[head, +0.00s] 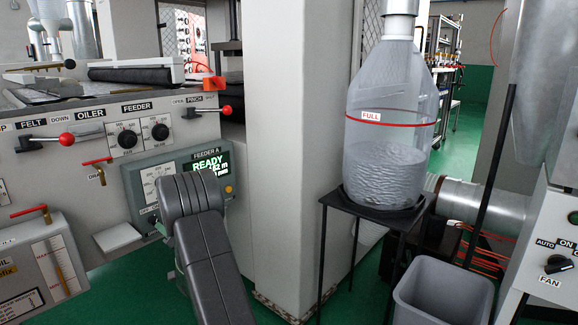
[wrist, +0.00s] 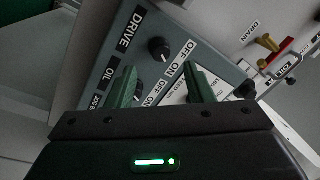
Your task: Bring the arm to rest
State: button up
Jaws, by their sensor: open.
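My arm (head: 208,245) reaches up from the bottom of the head view to the front of the grey FEEDER A control box (head: 140,182). My gripper is hidden behind the arm there. In the wrist view my gripper (wrist: 160,75) is open, with two green fingers apart and nothing held between them. The fingers point at the box's face (wrist: 107,55), close to a black knob (wrist: 159,49) on the panel labelled DRIVE. I cannot tell whether a fingertip touches the panel.
Left of the box are a red drain handle (head: 97,161) and the oil unit (head: 40,262). A white pillar (head: 290,130) stands right of the arm. Further right are a clear bag (head: 385,160) on a black stand (head: 372,206) and a grey bin (head: 443,295).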

jog(key=w+a+n+g+b, duration=0.25)
jog(key=a+n+b, duration=0.2)
jog(key=n, duration=0.85)
jog(key=r+p+v, duration=0.1)
jog(key=p+v, duration=0.1)
jog(key=v, duration=0.6)
jog(key=shift+d+t, duration=0.25)
jog(key=shift+t, duration=0.1)
jog(key=shift+w, duration=0.15)
